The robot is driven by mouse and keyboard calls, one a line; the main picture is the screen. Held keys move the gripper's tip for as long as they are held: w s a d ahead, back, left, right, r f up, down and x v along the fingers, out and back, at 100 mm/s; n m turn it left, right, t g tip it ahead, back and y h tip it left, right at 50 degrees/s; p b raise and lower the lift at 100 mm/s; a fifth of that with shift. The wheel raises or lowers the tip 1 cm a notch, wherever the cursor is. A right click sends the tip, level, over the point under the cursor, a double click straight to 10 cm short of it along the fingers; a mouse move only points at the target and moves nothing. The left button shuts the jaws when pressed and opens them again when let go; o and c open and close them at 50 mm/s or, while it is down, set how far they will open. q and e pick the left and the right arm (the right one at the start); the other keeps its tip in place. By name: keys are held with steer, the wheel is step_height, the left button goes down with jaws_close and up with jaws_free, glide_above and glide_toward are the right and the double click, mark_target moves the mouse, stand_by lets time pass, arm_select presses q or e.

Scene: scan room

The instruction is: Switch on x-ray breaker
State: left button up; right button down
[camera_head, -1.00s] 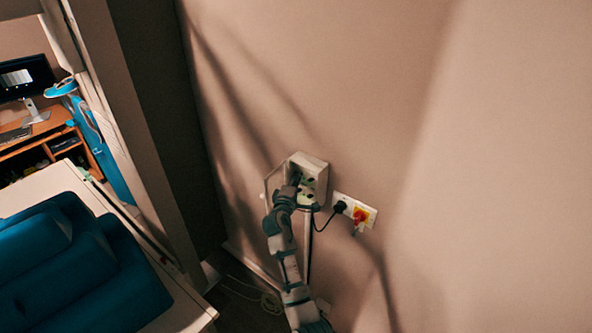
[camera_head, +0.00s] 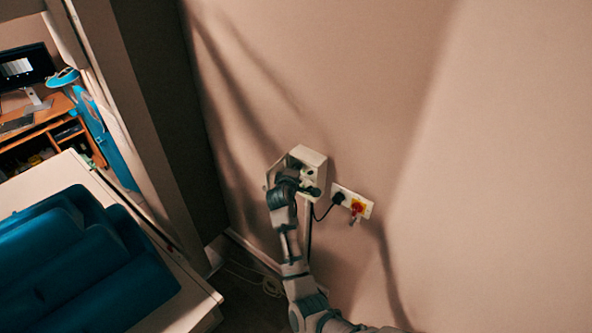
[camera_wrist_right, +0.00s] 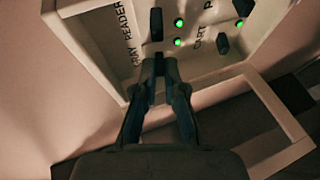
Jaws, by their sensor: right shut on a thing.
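The white breaker box (camera_head: 312,158) is on the wall in the head view. In the right wrist view its panel (camera_wrist_right: 203,66) carries black switches, green lights and lettering, part of which reads "RAY READER". My right gripper (camera_wrist_right: 160,66) has its fingertips together at a dark piece beside that lettering, just below a black switch (camera_wrist_right: 156,24). It is shut on this piece, and the fingertips partly hide it. In the head view my right gripper (camera_head: 307,188) is at the box front, and my wrist covers part of the panel. My left gripper is not in view.
The box's open cover frame (camera_wrist_right: 270,110) sticks out beside my gripper. A wall socket (camera_head: 352,201) with a black plug and a red-and-yellow part is right of the box. A bed with blue cushions (camera_head: 75,265) stands left, with a desk and monitor (camera_head: 25,68) behind.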

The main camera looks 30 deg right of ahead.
steer(key=shift+f, duration=0.3)
steer(key=c, duration=1.3)
jaws_free()
steer(key=shift+r, duration=0.1)
steer(key=shift+o, duration=0.2)
steer(key=v, duration=1.2)
steer(key=shift+w, duration=0.1)
